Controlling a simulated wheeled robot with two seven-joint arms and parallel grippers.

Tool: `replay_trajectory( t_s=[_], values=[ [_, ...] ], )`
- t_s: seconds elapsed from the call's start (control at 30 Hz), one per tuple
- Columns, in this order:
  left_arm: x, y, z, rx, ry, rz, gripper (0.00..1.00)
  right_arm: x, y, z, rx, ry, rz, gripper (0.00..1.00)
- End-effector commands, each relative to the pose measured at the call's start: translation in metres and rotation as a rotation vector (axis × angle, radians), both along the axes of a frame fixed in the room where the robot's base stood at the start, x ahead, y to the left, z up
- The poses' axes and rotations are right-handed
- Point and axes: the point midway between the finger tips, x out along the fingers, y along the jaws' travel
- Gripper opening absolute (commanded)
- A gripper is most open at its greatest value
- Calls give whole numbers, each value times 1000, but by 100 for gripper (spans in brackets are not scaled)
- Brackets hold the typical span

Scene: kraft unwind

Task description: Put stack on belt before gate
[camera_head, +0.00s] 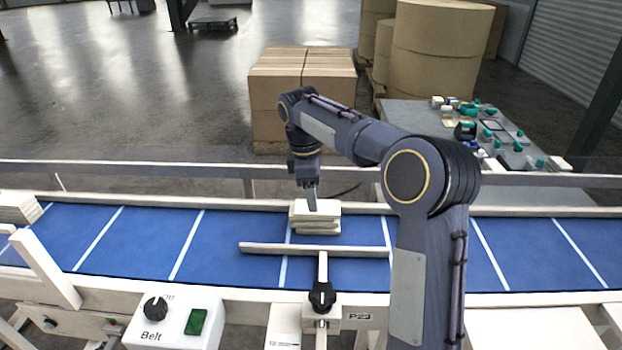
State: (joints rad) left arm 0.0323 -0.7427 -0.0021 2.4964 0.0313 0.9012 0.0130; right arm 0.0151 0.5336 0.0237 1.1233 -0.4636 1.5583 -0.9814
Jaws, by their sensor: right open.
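A pale stack (316,222) of several flat pieces sits on the blue belt (140,245), near its far rail. My right gripper (311,203) points down onto the top of the stack, at its left part. It is open; the fingertips are small here, and I cannot tell whether they touch the stack. My left gripper is not in view. A pale bar (285,249) lies across the near part of the belt, in front of the stack. A slanted white board (45,268) stands at the belt's left part. I cannot tell which of these is the gate.
Another pale stack (18,207) sits at the belt's far left end. A control box (172,325) with a knob and green button stands in front, beside a black clamp knob (322,297). A rail (120,171) runs behind the belt. Clear belt lies left of the stack.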

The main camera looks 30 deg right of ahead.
Motion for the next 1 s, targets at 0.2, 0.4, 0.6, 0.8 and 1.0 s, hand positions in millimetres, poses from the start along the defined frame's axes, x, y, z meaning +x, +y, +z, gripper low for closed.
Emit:
replay_trajectory(
  t_s=[0.2, 0.4, 0.6, 0.8, 1.0],
  values=[
    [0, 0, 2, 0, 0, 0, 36, 2, 4, 33, 0, -1, 0, 60],
    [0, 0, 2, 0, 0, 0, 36, 2, 4, 42, 0, 1, 0, 60],
    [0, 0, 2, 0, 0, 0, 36, -23, 4, 53, 34, -54, -74, 60],
    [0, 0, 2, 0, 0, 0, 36, -114, 20, 62, 187, -207, -364, 60],
    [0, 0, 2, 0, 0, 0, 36, -216, 58, 32, 404, -321, -738, 60]
  ],
)
